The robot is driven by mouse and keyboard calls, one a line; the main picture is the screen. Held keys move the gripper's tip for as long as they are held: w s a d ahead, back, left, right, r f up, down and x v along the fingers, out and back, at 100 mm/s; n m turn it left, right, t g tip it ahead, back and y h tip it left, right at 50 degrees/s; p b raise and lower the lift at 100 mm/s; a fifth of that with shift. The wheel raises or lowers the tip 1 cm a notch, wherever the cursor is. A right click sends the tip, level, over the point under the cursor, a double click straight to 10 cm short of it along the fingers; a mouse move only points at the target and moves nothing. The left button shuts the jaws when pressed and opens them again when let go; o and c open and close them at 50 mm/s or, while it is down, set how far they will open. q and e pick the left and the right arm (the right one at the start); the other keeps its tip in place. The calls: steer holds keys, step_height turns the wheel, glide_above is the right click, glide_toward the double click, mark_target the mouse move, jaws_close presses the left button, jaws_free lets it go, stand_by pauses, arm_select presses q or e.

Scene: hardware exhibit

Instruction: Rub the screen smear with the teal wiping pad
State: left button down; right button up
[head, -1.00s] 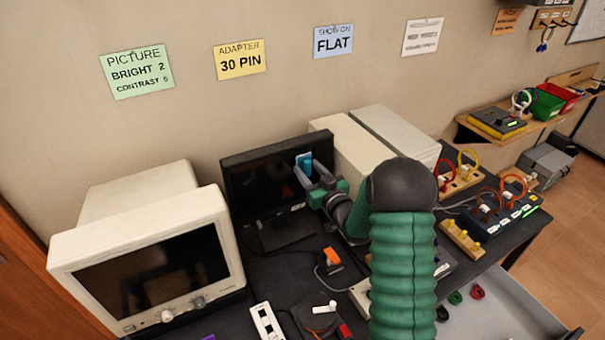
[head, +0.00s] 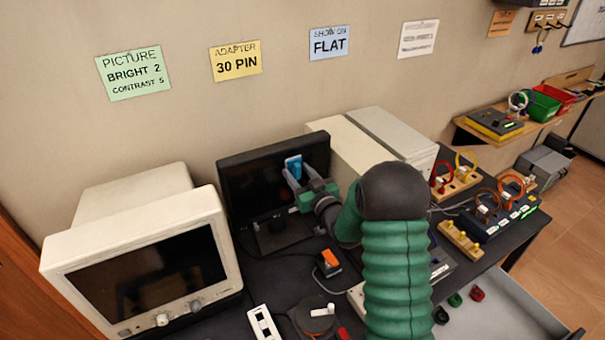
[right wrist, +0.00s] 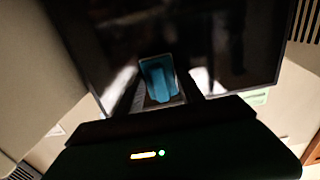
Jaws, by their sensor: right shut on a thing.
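The teal wiping pad (head: 293,166) is held between the fingers of my right gripper (head: 296,176), in front of the flat black screen (head: 245,182). In the right wrist view the pad (right wrist: 159,79) shows between the two fingers, with the dark screen (right wrist: 240,45) behind it. I cannot tell whether the pad touches the screen. Pale whitish patches show on either side of the pad in the right wrist view; I cannot tell whether they are smear or reflection. My left gripper is not in view.
A cream CRT monitor (head: 140,265) stands left of the flat screen. Beige boxes (head: 365,140) stand to its right. A black device with an orange switch (head: 328,262) and a round dark disc (head: 316,316) lie in front. An open drawer (head: 490,315) is at lower right.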

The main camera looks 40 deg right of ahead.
steer(key=shift+a, duration=0.1)
steer(key=v, duration=0.5)
steer(key=shift+s+b, duration=0.3)
steer(key=shift+b, duration=0.05)
steer(key=v, duration=0.3)
steer(key=shift+f, duration=0.1)
stand_by(0.4)
